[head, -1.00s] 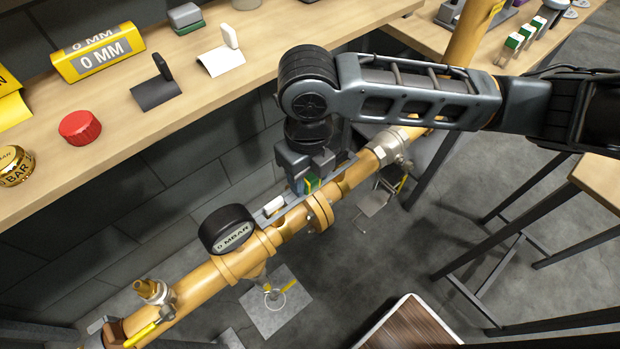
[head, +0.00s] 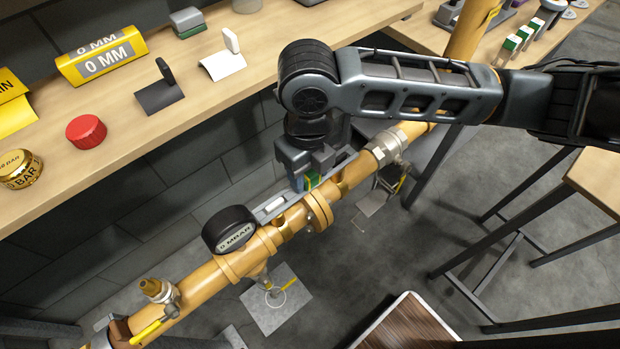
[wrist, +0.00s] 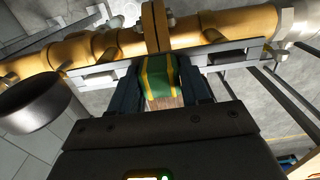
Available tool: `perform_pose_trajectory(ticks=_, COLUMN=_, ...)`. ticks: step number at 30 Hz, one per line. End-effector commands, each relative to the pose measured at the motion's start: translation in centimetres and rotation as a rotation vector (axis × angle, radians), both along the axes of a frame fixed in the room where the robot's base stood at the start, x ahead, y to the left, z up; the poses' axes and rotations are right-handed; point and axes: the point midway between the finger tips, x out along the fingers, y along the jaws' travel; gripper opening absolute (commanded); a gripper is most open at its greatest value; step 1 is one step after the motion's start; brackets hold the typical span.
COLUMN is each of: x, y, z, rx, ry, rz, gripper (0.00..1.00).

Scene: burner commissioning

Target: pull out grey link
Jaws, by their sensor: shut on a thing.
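My gripper (head: 307,181) is shut on a small green block with yellow edges (wrist: 160,75). The block also shows in the head view (head: 313,180), partly hidden by the fingers. It sits at a grey slotted rail (head: 262,215) along the yellow pipe (head: 205,283), beside the pipe's flange (head: 320,211). In the wrist view the rail (wrist: 92,78) runs across behind the fingers (wrist: 160,80). A white piece (head: 274,204) lies in the rail, left of my gripper. I cannot tell which part is the grey link; the block's underside is hidden.
A black gauge (head: 229,230) stands on the pipe left of my gripper. A valve fitting (head: 388,146) is to the right. The wooden bench behind holds a red cap (head: 86,132), a black tag (head: 160,95), a white tag (head: 223,65) and a grey-green block (head: 187,21).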

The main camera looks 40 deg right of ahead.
Motion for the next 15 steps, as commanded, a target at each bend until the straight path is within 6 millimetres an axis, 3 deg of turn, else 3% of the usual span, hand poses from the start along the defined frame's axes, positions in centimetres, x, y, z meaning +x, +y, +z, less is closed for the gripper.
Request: perform_pose_trajectory(ticks=15, x=0.02, y=0.00, z=0.96, rx=0.000, ry=-0.001, rz=0.001, gripper=0.13)
